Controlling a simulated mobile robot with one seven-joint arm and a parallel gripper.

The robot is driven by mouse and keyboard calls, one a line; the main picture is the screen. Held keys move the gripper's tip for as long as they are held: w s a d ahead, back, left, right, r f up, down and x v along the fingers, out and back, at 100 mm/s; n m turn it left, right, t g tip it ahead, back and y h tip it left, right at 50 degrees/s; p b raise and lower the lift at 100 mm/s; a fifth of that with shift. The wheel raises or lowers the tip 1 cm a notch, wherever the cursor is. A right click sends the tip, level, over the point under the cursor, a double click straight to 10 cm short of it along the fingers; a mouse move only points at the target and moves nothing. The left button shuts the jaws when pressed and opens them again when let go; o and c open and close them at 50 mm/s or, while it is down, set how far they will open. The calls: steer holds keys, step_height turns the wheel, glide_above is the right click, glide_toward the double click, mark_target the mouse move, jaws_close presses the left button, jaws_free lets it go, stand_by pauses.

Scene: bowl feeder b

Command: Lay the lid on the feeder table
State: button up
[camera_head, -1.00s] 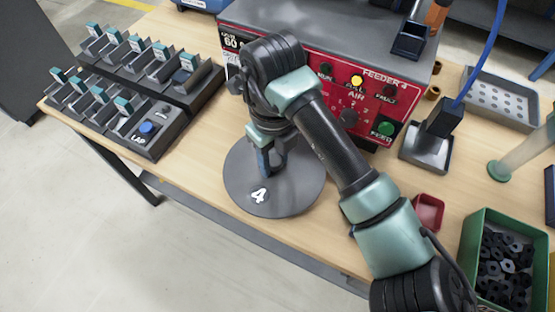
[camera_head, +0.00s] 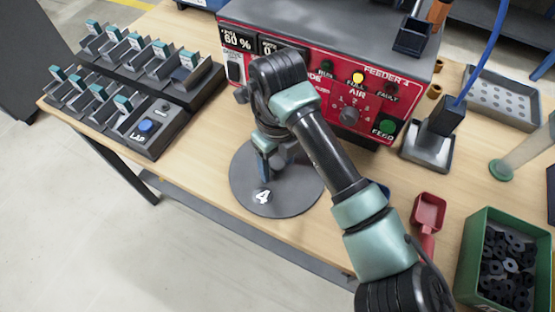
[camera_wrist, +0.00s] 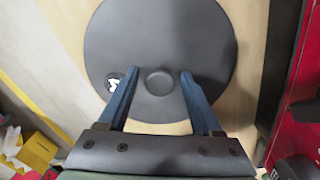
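The lid (camera_head: 290,200) is a dark grey round disc with a white "4" mark near its edge. It appears to lie flat on the wooden feeder table (camera_head: 195,157), close to the front edge, in front of the red feeder panel. In the wrist view the lid (camera_wrist: 165,30) has a small round knob (camera_wrist: 158,80) at its middle. My gripper (camera_wrist: 158,74) is open, with one blue finger on each side of the knob and gaps showing between. In the head view my gripper (camera_head: 276,172) is over the lid, and my wrist hides its far part.
The red feeder panel (camera_head: 375,113) stands just behind the lid. A rack of dark bins (camera_head: 185,88) with teal tabs is at left. A red scoop (camera_head: 428,213) and a green box (camera_head: 463,262) of black parts are at right. Bare tabletop lies left of the lid.

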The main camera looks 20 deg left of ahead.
mark_target(278, 163)
step_height(278, 163, up, 12)
steer(key=p, duration=0.1)
steer(key=shift+r, duration=0.15)
stand_by(0.5)
stand_by(0.4)
